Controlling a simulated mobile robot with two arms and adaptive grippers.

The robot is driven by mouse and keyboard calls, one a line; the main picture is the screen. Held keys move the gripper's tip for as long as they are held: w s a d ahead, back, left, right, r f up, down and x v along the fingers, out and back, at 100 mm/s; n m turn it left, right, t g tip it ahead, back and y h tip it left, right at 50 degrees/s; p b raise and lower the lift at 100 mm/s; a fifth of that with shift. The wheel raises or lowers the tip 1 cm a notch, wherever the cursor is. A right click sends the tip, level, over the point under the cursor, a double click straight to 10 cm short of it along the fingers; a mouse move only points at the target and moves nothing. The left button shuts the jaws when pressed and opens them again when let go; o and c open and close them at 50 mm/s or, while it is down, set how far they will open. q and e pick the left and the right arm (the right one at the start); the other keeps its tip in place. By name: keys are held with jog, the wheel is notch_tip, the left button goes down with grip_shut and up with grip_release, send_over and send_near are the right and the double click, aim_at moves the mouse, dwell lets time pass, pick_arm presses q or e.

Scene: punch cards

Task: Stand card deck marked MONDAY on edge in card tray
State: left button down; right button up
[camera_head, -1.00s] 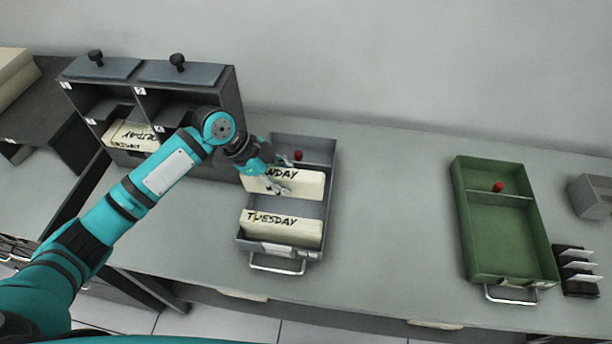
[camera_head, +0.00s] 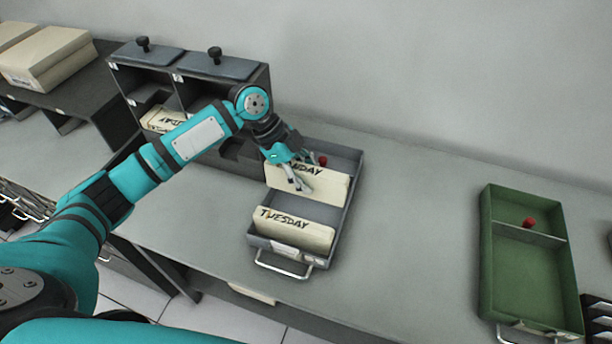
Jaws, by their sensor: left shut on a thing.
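The grey card tray (camera_head: 345,217) stands on the counter, its wire handle towards me. A cream deck marked TUESDAY (camera_head: 292,232) stands on edge in its front part. A second cream deck (camera_head: 325,188) is behind it, within the tray's outline, with its lettered face towards me. Its visible letters end in NDAY; my gripper hides the start of the word. My left gripper (camera_head: 298,182) is shut on this second deck from above and to the left. I cannot tell whether this deck touches the tray floor. My right gripper is not in view.
A dark pigeonhole cabinet (camera_head: 262,92) with another lettered deck (camera_head: 163,121) inside stands left of the tray. A green tray (camera_head: 532,275) with a red knob (camera_head: 529,223) lies at the right. The counter between the trays is clear.

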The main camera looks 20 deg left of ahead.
pick_arm(q)
jog(key=shift+f, duration=0.3)
jog(key=shift+a+f+b, duration=0.1)
jog(key=shift+f+b, duration=0.15)
jog(key=shift+b, duration=0.05)
jog(key=shift+f+b, duration=0.75)
jog(key=shift+f, duration=0.9)
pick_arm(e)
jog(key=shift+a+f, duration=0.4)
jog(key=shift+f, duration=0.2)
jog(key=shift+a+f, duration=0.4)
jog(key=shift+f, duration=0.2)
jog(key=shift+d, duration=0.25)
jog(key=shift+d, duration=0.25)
pick_arm(q)
jog(key=shift+f, duration=0.2)
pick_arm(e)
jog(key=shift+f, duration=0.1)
